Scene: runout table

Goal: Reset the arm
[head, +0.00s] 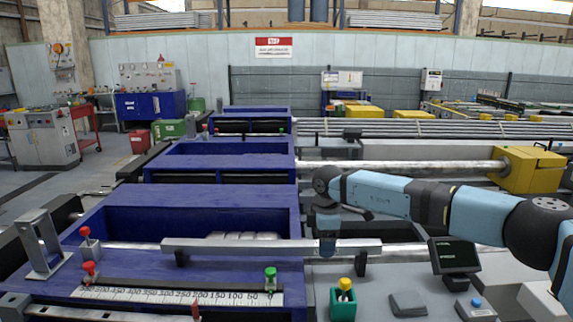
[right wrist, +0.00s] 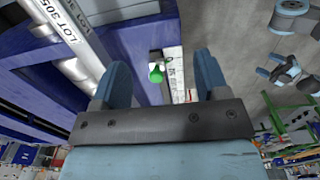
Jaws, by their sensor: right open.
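My right arm (head: 385,193) reaches in from the right in the head view, over the grey right part of the table. Its gripper (head: 327,246) points down at the long grey bar (head: 215,246), near the bar's right half. In the right wrist view the gripper (right wrist: 162,82) is open, its two blue fingers wide apart with nothing held between them. A green knob (right wrist: 155,73) shows beyond the gap between the fingers. The bar with a "LOT 305" label (right wrist: 65,22) runs past at upper left. My left gripper is not in view.
A green knob (head: 270,273) and red knobs (head: 89,268) stand by the printed scale (head: 180,294). A yellow block (head: 528,170) stands farther back.

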